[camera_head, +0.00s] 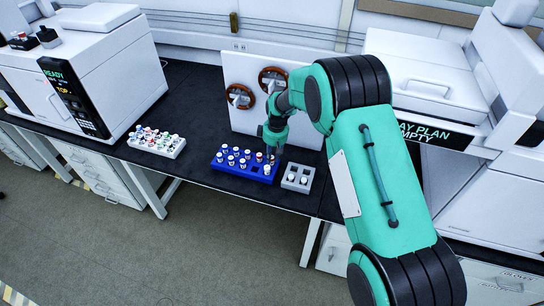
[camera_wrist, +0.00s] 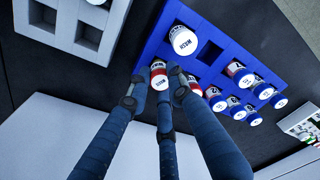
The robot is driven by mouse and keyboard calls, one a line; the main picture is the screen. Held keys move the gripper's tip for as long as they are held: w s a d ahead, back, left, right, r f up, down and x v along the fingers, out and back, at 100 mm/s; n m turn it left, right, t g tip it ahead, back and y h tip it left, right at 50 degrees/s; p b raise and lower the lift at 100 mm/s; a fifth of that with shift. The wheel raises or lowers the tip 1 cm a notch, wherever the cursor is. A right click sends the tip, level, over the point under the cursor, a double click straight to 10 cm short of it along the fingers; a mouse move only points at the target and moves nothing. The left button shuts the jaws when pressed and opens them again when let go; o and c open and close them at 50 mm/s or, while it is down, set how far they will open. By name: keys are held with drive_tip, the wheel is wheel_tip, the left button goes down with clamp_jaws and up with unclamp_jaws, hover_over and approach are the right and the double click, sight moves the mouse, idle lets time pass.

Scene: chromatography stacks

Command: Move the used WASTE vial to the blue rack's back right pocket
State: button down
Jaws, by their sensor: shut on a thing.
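The vial is at the back right corner of the blue rack (camera_head: 226,172), which also shows in the wrist view (camera_wrist: 225,35). I cannot tell whether it is seated in the pocket or just above it. In the head view my gripper (camera_head: 271,152) hides most of that corner.
Several vials stand in the blue rack, including one marked WASH (camera_wrist: 183,40) beside an empty pocket (camera_wrist: 208,52). A white rack of coloured vials (camera_head: 157,143) stands left. A white panel rises behind.

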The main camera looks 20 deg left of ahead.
drive_tip(key=c, duration=1.5)
unclamp_jaws()
drive_tip(key=shift+o, duration=0.3)
drive_tip(key=o, duration=0.4)
drive_tip(key=shift+c, duration=0.2)
drive_tip(key=shift+r, duration=0.15)
drive_tip(key=shift+r+p, duration=1.5)
drive_tip(key=shift+r, duration=1.85)
